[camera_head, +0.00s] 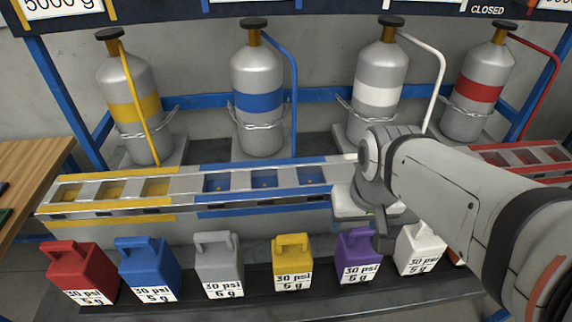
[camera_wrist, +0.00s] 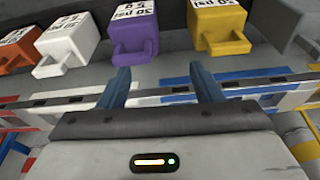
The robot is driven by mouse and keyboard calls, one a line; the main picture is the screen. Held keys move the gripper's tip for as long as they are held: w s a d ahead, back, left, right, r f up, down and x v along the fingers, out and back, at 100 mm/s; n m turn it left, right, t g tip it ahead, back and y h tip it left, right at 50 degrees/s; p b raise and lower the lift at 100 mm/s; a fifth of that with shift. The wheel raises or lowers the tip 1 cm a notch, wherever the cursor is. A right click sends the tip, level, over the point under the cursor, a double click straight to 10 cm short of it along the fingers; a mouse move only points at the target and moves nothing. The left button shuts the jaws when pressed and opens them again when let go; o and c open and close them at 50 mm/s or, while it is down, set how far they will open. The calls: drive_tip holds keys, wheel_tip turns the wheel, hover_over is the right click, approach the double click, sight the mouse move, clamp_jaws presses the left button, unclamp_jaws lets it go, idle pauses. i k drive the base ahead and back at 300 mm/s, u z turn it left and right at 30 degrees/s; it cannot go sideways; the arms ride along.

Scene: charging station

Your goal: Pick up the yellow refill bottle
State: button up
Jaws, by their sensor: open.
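The yellow refill bottle (camera_head: 292,262), a squat block with a top handle and a white label reading 30 psi, 5 g, stands upright in the front row, between the grey and purple bottles. It also shows in the wrist view (camera_wrist: 222,28), at upper right, handle toward me. My gripper (camera_wrist: 160,69) is open and empty. Its two blue-grey fingers point toward the row, with the purple bottle (camera_wrist: 128,32) ahead of the left finger and the yellow one ahead and right of the right finger.
Red (camera_head: 80,272), blue (camera_head: 149,268), grey (camera_head: 219,264) and white (camera_head: 420,248) bottles share the dark shelf (camera_head: 250,300). Behind runs a rail with coloured slots (camera_head: 130,190). Large gas cylinders (camera_head: 258,95) stand at the back. A wooden table (camera_head: 35,165) is at left.

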sight(292, 256)
drive_tip(key=z, duration=0.4)
drive_tip(key=k, duration=1.35)
drive_tip(key=u, duration=0.45)
drive_tip(key=i, duration=1)
drive_tip(key=u, duration=0.05)
